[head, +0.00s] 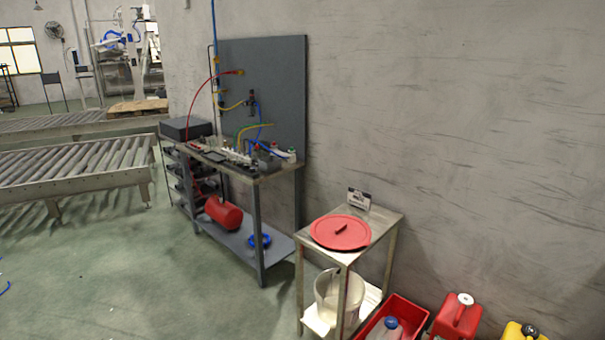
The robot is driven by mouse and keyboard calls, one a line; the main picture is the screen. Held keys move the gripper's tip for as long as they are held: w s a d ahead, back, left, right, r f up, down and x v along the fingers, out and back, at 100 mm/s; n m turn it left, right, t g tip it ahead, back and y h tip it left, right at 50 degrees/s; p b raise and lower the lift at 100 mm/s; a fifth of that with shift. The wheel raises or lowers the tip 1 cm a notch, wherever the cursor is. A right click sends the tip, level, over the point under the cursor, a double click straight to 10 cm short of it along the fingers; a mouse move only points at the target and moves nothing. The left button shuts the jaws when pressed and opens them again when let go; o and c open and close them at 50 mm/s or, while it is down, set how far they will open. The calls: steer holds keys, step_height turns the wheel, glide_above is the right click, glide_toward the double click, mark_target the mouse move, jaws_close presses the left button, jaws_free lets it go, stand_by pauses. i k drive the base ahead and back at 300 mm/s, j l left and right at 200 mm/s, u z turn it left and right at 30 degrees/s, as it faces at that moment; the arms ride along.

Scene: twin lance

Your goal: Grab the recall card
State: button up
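A small upright card (359,199), white with dark print, stands at the back of a small metal side table (385,225) against the grey wall. It may be the recall card, but its text is too small to read. A round red lid (325,239) with a dark red handle or object on it lies on the same table top, in front of the card. My gripper is not in view.
Below the table top is a whitish bucket (340,297). A red crate (410,314), a red canister (457,318) and a yellow one (520,331) stand to the right. A cluttered workbench (265,176) stands left. Green floor (130,270) is open in front.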

mark_target(358, 199)
steer(key=i+j+u, duration=0.15)
steer(key=i+u, duration=1)
steer(key=i+z, duration=0.35)
steer(key=i, duration=0.15)
steer(key=i+j+z, duration=0.15)
steer(key=i+z, duration=0.2)
steer(key=i, duration=0.15)
steer(key=i+l+z, duration=0.1)
steer(key=i+z, duration=0.85)
steer(key=z, duration=0.2)
